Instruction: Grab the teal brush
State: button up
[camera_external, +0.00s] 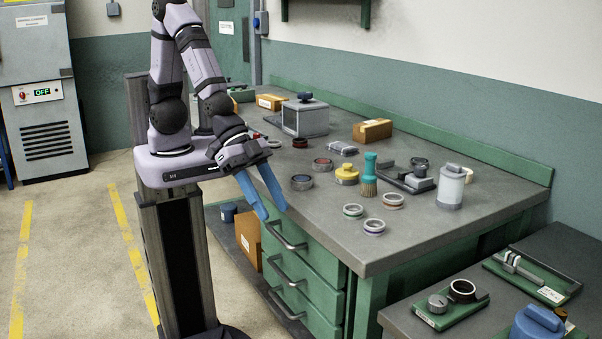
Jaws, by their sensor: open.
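The teal brush (370,164) stands upright on the grey workbench (440,225), with its teal handle up and tan bristles down. My gripper (275,210) has two blue fingers spread apart and pointing down. It is open and empty at the front edge of the bench, to the left of the brush and well apart from it.
A yellow-based round part (347,174) stands just left of the brush. Several rings lie around it, including a green-rimmed ring (353,211). A dark clamp-like device (412,177) and a grey canister (451,187) stand to the right.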

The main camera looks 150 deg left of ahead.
aim_at(369, 153)
jog(key=w+a+r+n+t+y, duration=0.1)
jog(key=a, duration=0.3)
jog(key=a+r+n+t+y+b, duration=0.1)
jog(key=a+y, duration=0.1)
jog(key=a, duration=0.3)
jog(key=w+a+r+n+t+y+b, duration=0.1)
jog(key=a+y, duration=0.1)
jog(key=a, duration=0.2)
jog(key=shift+w+a+r, duration=0.25)
jog(key=shift+w+r, duration=0.05)
jog(key=shift+w, duration=0.05)
jog(key=shift+s+a+r+n+g+y+b, duration=0.1)
jog(key=shift+s+a+r+n+y+b, duration=0.4)
jog(key=shift+a+y, duration=1.4)
jog(key=shift+s+a+r+n+g+y+b, duration=0.2)
jog(key=shift+s+a+n+y, duration=0.45)
jog(key=shift+a, duration=2.4)
jog(key=shift+s+a+r+n+y+b, duration=0.45)
jog(key=shift+a+y, duration=0.8)
jog(key=shift+a, duration=1.25)
jog(key=shift+f+p+x, duration=0.2)
jog(key=shift+p+x, duration=0.65)
jog(key=shift+x, duration=1.2)
grip_shut()
